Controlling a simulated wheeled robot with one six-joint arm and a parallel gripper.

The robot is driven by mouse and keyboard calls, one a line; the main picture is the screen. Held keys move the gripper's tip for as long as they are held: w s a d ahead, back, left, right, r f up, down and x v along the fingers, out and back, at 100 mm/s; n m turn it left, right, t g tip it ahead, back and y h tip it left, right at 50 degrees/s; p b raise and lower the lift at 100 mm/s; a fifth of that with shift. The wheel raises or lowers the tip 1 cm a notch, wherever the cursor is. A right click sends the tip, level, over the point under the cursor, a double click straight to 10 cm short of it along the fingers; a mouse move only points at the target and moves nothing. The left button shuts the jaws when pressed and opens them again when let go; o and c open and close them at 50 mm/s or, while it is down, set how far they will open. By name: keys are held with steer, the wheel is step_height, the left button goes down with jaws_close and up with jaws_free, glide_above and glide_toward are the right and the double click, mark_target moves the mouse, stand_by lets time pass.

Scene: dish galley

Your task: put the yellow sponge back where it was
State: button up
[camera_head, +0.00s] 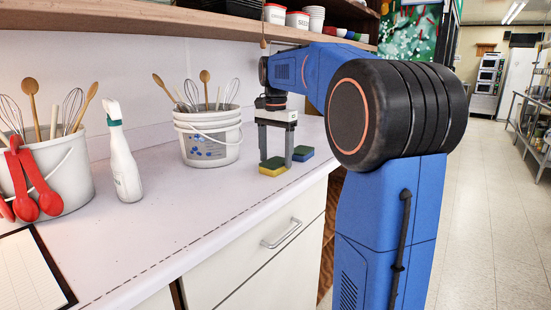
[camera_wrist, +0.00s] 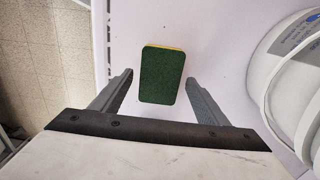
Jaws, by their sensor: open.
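The yellow sponge (camera_head: 272,170) lies flat on the pale counter near its front edge, with its dark green face up. In the wrist view the sponge (camera_wrist: 162,76) shows between the two fingers, green face up with a thin yellow edge at its far end. My gripper (camera_head: 276,161) points down over it with the jaws apart. In the wrist view my gripper (camera_wrist: 159,78) has a finger on each side of the sponge, with gaps and nothing held. I cannot tell how far the fingertips are above the counter.
A blue sponge (camera_head: 303,156) with a green top lies just right of the yellow one. A white bucket of utensils (camera_head: 208,150) stands behind to the left; it also shows in the wrist view (camera_wrist: 285,70). A spray bottle (camera_head: 123,165) stands farther left. Counter between is clear.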

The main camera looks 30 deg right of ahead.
mark_target(276, 161)
step_height(276, 161, up, 11)
steer(key=shift+r, duration=0.15)
stand_by(0.8)
